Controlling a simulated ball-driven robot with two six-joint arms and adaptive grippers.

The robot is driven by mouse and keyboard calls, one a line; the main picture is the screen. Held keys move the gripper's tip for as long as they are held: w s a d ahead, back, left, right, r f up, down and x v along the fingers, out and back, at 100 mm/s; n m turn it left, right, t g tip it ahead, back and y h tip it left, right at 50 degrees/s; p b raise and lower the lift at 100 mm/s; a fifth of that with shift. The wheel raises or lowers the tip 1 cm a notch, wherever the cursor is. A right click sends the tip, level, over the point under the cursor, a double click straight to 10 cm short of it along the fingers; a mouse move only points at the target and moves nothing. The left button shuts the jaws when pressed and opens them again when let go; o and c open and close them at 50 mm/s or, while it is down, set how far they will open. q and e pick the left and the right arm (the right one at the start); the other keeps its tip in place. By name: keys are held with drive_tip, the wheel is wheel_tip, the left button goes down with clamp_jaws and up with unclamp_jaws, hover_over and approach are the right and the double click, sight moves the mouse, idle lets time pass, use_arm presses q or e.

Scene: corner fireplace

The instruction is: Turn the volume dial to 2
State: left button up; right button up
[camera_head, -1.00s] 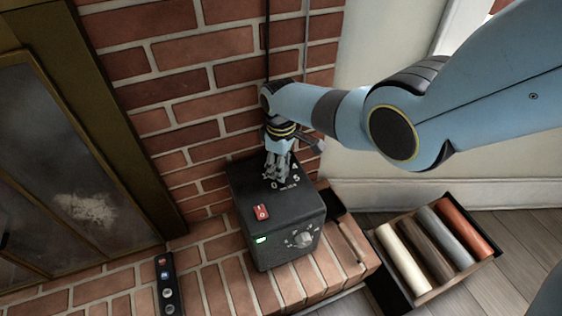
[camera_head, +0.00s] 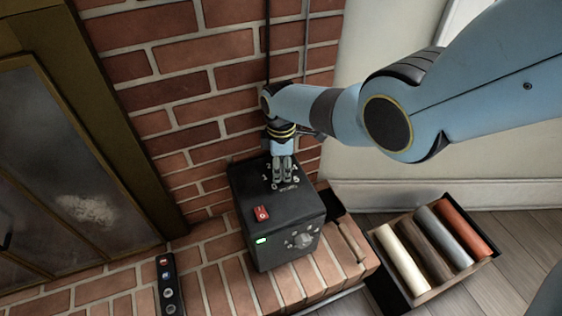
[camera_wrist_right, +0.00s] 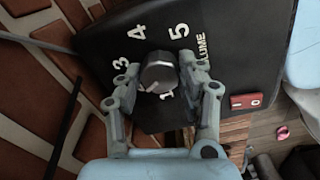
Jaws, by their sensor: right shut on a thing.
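The numbers 1, 3, 4 and 5 show there; the 2 is hidden, apparently behind a finger. My right gripper (camera_head: 282,178) reaches down from above. Its two fingers are shut on the dial from both sides, as the right wrist view shows (camera_wrist_right: 160,68). The head view hides the dial behind the fingers. My left gripper is out of view.
The box stands on a brick hearth (camera_head: 205,255) against a brick wall (camera_head: 170,75). It has a red switch (camera_head: 261,214) and a front knob (camera_head: 303,239). A dark remote-like panel (camera_head: 169,286) lies left. A crate of colored rolls (camera_head: 470,272) stands right.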

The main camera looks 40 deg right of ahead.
drive_tip(key=o, duration=1.1)
drive_tip(key=shift+o, duration=0.2)
wheel_tip(320, 180, up, 12)
idle(0.4)
